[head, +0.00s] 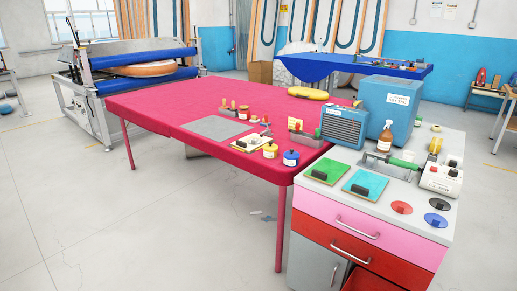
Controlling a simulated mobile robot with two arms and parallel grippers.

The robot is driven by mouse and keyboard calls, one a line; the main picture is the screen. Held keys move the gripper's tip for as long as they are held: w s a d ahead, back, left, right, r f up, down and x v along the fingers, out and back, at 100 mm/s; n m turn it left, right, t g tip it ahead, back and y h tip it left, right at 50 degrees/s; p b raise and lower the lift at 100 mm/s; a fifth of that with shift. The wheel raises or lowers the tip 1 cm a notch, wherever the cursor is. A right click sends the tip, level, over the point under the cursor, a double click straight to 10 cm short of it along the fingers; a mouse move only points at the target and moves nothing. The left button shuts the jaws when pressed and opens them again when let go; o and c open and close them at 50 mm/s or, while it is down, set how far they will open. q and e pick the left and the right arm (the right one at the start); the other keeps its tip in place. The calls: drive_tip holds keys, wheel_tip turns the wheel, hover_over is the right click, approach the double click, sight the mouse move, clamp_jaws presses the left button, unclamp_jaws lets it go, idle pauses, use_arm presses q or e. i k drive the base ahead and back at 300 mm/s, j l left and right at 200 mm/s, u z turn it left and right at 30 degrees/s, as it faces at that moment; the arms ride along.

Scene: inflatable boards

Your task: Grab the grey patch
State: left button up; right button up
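A flat grey square sheet (217,128) lies on the red-covered table (160,107), near its front left edge. Three round flat discs lie at the front right of the cabinet top: a red one (401,208), a blue one (435,220) and a dark grey or black one (440,204). I cannot tell for sure which of the sheet and the dark disc is the grey patch. Neither gripper shows in the head view.
The white cabinet (372,208) carries green and teal pads, a brown bottle (385,136), a blue case (390,101) and a white device (441,178). Small pots stand on the table. The floor at front left is clear.

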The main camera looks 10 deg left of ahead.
sight(252, 141)
drive_tip(key=u, duration=0.25)
drive_tip(key=i+u, duration=0.35)
drive_tip(key=i, duration=0.95)
